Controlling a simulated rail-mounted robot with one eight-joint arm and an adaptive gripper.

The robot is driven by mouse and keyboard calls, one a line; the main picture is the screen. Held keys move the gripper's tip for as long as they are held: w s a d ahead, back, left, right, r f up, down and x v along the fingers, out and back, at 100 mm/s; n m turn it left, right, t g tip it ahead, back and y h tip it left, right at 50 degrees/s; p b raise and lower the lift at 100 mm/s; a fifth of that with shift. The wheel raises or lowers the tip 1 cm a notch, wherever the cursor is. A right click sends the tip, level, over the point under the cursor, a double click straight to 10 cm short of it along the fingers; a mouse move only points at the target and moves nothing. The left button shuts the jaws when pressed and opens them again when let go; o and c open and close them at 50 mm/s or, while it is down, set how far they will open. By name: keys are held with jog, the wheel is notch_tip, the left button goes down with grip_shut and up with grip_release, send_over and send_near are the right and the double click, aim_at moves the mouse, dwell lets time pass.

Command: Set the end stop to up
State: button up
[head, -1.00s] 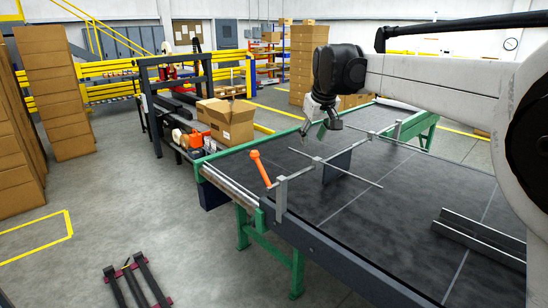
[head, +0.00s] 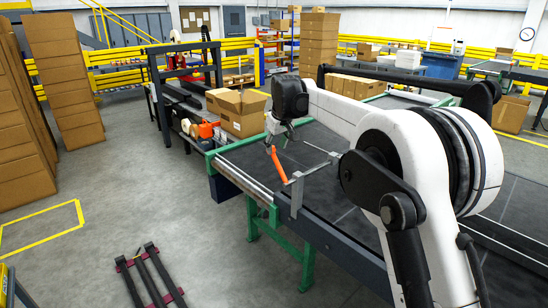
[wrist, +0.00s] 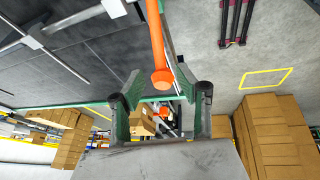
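The end stop's orange handle (head: 279,164) slants up and to the left from a grey metal bracket (head: 297,192) at the edge of the dark table. My gripper (head: 277,139) is at the handle's upper end. In the wrist view, my gripper (wrist: 162,92) is open, with its two green-and-dark fingers spread apart. The orange handle (wrist: 157,48) extends towards the gap between them, its rounded end near the fingertips. I cannot tell whether either finger touches it.
The dark table top (head: 250,160) has green legs and a metal front edge. An open cardboard box (head: 243,112) and an orange tape dispenser (head: 207,129) stand on a bench behind it. Stacked boxes (head: 65,75) stand at left. The grey floor in front is mostly clear.

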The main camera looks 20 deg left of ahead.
aim_at(275, 155)
jog(key=x, duration=0.7)
jog(key=shift+s+p, duration=0.1)
jog(key=shift+p, duration=0.25)
jog(key=shift+c, duration=0.3)
grip_shut()
